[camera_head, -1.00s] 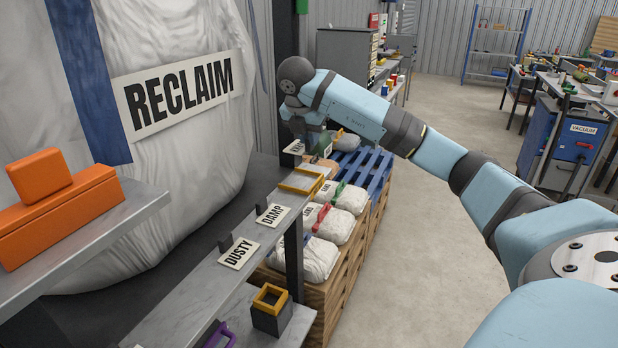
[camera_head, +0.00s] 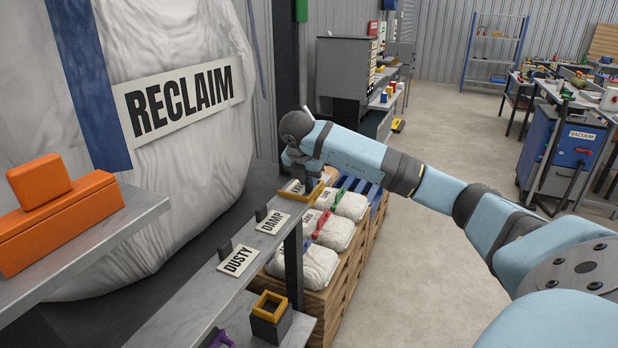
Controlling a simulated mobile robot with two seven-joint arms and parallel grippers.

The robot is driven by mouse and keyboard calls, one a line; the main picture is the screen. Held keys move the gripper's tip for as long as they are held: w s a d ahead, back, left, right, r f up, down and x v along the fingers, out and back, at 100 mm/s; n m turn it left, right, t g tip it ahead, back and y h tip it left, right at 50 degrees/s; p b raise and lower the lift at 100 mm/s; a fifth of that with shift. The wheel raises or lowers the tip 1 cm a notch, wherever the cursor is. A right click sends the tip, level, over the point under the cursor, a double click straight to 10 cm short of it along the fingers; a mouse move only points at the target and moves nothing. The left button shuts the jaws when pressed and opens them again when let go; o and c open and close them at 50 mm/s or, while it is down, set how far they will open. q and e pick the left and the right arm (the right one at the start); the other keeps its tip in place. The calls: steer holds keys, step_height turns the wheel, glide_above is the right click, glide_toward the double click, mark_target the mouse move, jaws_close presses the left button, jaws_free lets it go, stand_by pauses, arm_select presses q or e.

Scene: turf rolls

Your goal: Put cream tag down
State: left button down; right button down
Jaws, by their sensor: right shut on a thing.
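My right gripper (camera_head: 298,170) is shut on the cream tag (camera_head: 294,187), low over the far end of the grey shelf (camera_head: 205,290). The tag has dark lettering that is partly covered. It shows at the yellow frame (camera_head: 307,203) on the shelf; I cannot tell whether it touches the frame or the shelf. Two other cream tags, DAMP (camera_head: 273,223) and DUSTY (camera_head: 238,260), stand nearer along the shelf. My left gripper is not in view.
White bags (camera_head: 319,262) with coloured ties lie on wooden pallets right of the shelf. A dark block with a yellow top (camera_head: 269,312) stands lower down. A large RECLAIM bag (camera_head: 190,170) fills the left. Orange blocks (camera_head: 60,220) sit on a left ledge.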

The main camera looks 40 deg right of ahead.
steer(key=c, duration=1.1)
jaws_free()
steer(key=shift+f, duration=0.15)
steer(key=shift+c, duration=0.2)
steer(key=shift+r, duration=0.3)
steer(key=shift+a+r, duration=0.15)
steer(key=shift+r, duration=0.15)
steer(key=p+v, duration=0.1)
steer(key=v, duration=1)
steer(key=shift+p, duration=0.35)
steer(key=shift+r, duration=0.1)
